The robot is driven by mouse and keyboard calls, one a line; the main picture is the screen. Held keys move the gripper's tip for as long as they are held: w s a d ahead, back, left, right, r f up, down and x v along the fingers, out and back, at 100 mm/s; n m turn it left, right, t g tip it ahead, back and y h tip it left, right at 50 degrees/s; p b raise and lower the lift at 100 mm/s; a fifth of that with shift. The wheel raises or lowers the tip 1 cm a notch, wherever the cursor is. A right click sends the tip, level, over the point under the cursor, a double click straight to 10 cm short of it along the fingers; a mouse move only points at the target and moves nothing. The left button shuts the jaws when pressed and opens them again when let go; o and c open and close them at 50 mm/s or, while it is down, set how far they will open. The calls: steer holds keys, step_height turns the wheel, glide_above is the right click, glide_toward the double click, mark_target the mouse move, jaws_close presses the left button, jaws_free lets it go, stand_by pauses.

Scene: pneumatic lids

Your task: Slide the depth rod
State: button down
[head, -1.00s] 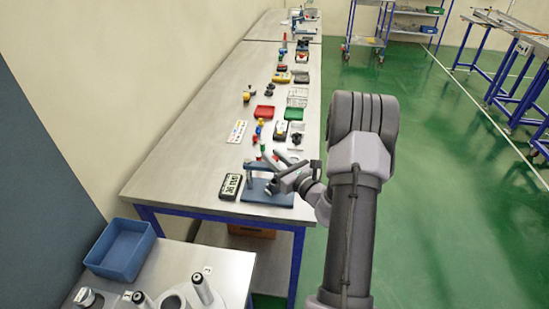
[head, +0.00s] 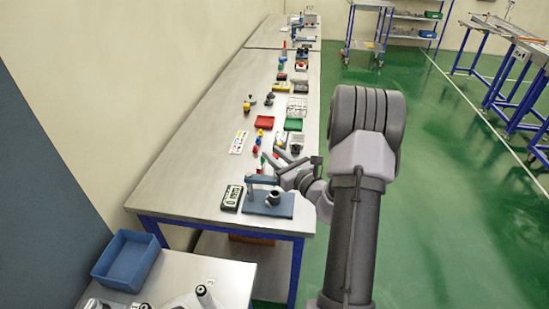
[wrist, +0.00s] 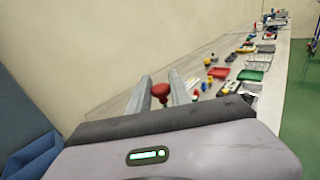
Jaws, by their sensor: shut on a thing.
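A small blue stand (head: 281,207) with an upright post and a side arm is at the near end of the bench. A dark round cup (head: 272,198) sits on its base. My gripper (head: 268,160) is over the stand, level with its upper part. In the wrist view, my gripper (wrist: 160,80) has its two grey fingers on either side of a red knob (wrist: 160,90) and is shut on it. The knob seems to be the top of the depth rod; the rod's shaft is hidden by the fingers and the hand.
A dark boxed display (head: 232,196) lies just left of the stand. Farther along the bench are a white card (head: 239,142), a red tray (head: 265,122), a green tray (head: 293,125) and several small parts. A blue bin (head: 125,262) is at the lower left. The bench's left side is clear.

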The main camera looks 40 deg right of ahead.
steer(key=shift+r, duration=0.25)
steer(key=c, duration=1.2)
jaws_free()
steer(key=shift+c, duration=0.2)
steer(key=s+a, duration=0.1)
steer(key=s, duration=1.6)
steer(key=shift+s+a, duration=0.2)
steer(key=shift+w, duration=0.1)
